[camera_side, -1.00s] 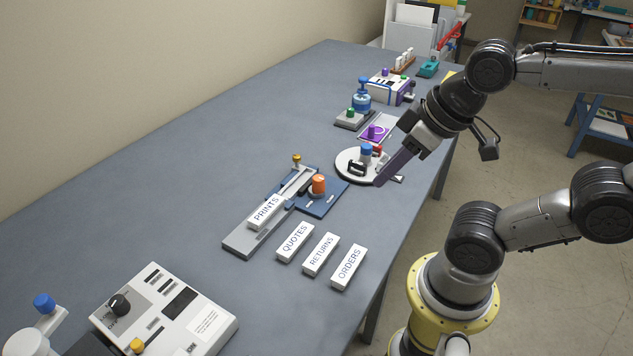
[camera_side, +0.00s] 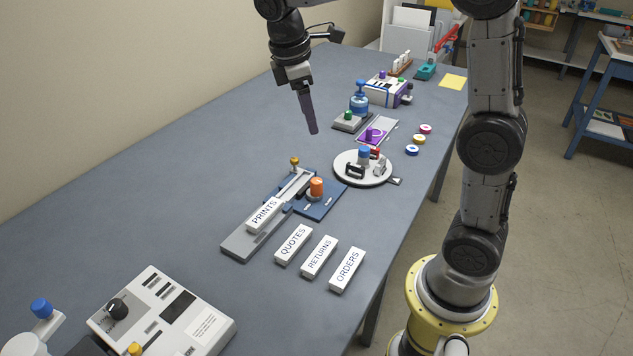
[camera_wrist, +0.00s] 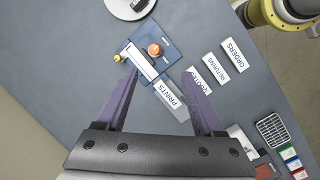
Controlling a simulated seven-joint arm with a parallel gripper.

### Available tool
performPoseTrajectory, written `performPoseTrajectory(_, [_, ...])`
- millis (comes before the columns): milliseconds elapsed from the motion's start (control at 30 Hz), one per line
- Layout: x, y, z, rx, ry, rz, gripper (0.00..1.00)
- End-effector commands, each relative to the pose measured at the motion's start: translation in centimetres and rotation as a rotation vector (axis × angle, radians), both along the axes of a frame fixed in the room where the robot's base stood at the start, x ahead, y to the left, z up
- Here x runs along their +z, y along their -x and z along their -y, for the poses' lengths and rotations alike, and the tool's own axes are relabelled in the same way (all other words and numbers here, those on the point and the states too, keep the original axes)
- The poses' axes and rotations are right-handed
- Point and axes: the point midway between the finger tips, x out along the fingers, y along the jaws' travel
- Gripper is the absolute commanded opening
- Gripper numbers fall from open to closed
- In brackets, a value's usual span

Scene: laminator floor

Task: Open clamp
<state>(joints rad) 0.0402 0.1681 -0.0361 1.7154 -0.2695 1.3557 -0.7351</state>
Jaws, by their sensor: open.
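My gripper (camera_side: 310,128) hangs above the table left of the round white tray, pointing down. In the wrist view my gripper (camera_wrist: 161,75) has its purple fingers wide apart with nothing held. Below it lies a long grey rail fixture (camera_side: 243,239) with a yellow-topped knob (camera_side: 295,161) at its far end, possibly the clamp. Its open or shut state is unclear. The white PRINTS block (camera_side: 264,215) lies on the rail. A blue plate with an orange knob (camera_side: 316,187) adjoins the rail; the wrist view also shows the orange knob (camera_wrist: 154,49).
QUOTES (camera_side: 293,245), RETURNS (camera_side: 319,257) and ORDERS (camera_side: 347,270) blocks lie right of the rail. The round tray (camera_side: 345,175) holds small parts. The left table area is clear.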

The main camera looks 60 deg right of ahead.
Motion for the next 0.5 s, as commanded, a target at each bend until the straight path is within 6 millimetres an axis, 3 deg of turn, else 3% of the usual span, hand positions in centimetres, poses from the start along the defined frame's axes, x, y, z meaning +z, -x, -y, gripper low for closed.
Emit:
performPoseTrajectory(100, [-3.2, -2.9, 0.9, 0.008, 0.016, -0.091, 0.69])
performPoseTrajectory(200, [-5.6, -4.4, 1.3, 0.004, 0.019, -0.141, 0.69])
performPoseTrajectory(333, [-8.0, -4.9, 1.5, 0.000, 0.016, -0.195, 0.69])
performPoseTrajectory(500, [-9.5, -4.8, 1.7, -0.004, 0.014, -0.223, 0.69])
